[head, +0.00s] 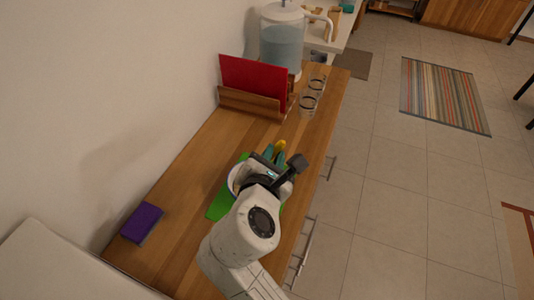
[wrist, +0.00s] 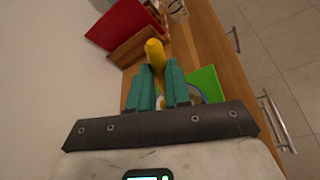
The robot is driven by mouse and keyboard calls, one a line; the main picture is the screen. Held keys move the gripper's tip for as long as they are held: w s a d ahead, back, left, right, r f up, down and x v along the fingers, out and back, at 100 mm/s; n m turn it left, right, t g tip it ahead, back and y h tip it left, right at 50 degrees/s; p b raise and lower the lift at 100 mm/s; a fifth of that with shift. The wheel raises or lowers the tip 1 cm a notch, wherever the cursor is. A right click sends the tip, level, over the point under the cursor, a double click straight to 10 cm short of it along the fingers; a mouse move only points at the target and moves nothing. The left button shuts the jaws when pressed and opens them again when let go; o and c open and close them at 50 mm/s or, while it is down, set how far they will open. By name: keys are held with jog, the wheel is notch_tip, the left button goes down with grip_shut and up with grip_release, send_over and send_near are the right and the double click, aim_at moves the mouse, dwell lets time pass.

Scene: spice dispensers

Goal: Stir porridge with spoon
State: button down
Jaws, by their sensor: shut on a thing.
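My gripper (head: 273,156) is above the wooden counter, over a white bowl (head: 235,180) on a green mat (head: 216,207). In the wrist view my gripper's teal fingers (wrist: 165,88) are shut on a yellow spoon (wrist: 154,50), whose end sticks up between them. The spoon's yellow tip also shows in the head view (head: 281,145). Part of the bowl's rim and the green mat (wrist: 208,82) show behind the fingers in the wrist view. The spoon's lower part and the porridge are mostly hidden by my gripper and arm.
A red board (head: 254,85) stands in a wooden holder (head: 252,104) at the back of the counter. Glass jars (head: 309,101) and a large water dispenser (head: 283,42) stand near it. A purple box (head: 142,222) lies at the left. Counter between box and mat is clear.

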jog(key=shift+w+a+f+b, duration=0.1)
jog(key=shift+a+f+b, duration=0.15)
jog(key=shift+f+b, duration=0.6)
jog(key=shift+w+a+f+b, duration=0.1)
jog(key=shift+a+f+b, duration=0.2)
jog(key=shift+f, duration=1.1)
jog(key=shift+w+a+f+b, duration=0.1)
jog(key=shift+a+f+b, duration=0.15)
jog(key=shift+f+b, duration=0.6)
jog(key=shift+f+p, duration=0.3)
